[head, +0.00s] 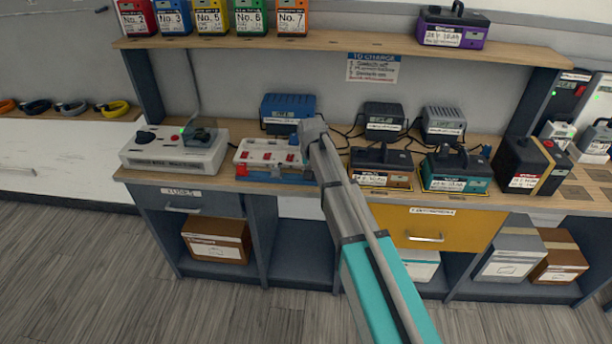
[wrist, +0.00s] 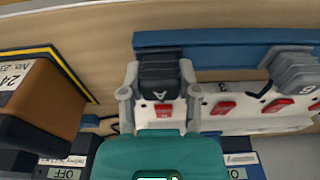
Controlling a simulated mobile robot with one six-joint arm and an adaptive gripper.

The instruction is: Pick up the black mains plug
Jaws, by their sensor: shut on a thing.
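The black mains plug (wrist: 160,72), marked with a letter A, sits between the two grey fingers of my gripper (wrist: 160,95) in the wrist view. The fingers are closed on its sides. The plug is at the white socket strip (wrist: 215,122) with red switches; I cannot tell whether its pins are in a socket or clear of it. In the head view the end of my arm reaches the right end of the socket strip (head: 258,154), and the plug is hidden there.
A grey plug (wrist: 292,70) stands on the strip to the right. A brown-and-black battery (wrist: 45,100) is close on the left; the head view shows it beside my arm (head: 380,165). A blue charger (head: 287,112) stands behind the strip. A white control box (head: 175,150) is to the left.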

